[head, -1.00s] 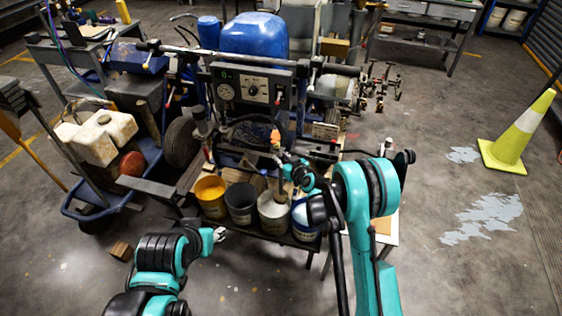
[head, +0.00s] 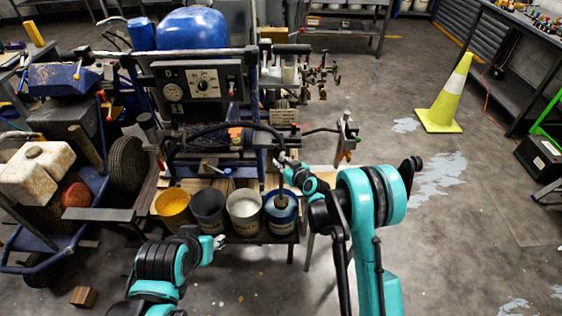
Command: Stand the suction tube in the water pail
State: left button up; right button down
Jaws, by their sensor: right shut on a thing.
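The suction tube (head: 282,187) is a greyish upright tube with a black hose arcing to its top. Its lower part is at the mouth of the blue pail (head: 281,222), the rightmost of a row of pails, and appears to be inside it. Whether its tip touches the bottom is hidden. My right gripper (head: 283,164) is shut on the tube's upper part, above that pail. My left gripper (head: 219,242) is low, in front of the dark pail, apart from the row; its fingers are too small to read.
A yellow pail (head: 173,211), a dark pail (head: 208,215) and a cream pail (head: 245,217) stand left of the blue one on a low shelf. The line striper (head: 203,84) rises behind them. A traffic cone (head: 444,100) stands on open floor at the right.

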aim_at(282, 198)
notch_tip(282, 198, down, 2)
jog(key=shift+f+b, duration=0.25)
jog(key=shift+b, duration=0.3)
notch_tip(282, 198, down, 19)
jog(key=shift+r, duration=0.15)
dwell(0.4)
jog(key=c, duration=1.3)
grip_release()
jog(key=shift+o, duration=0.2)
jog(key=shift+s, duration=0.1)
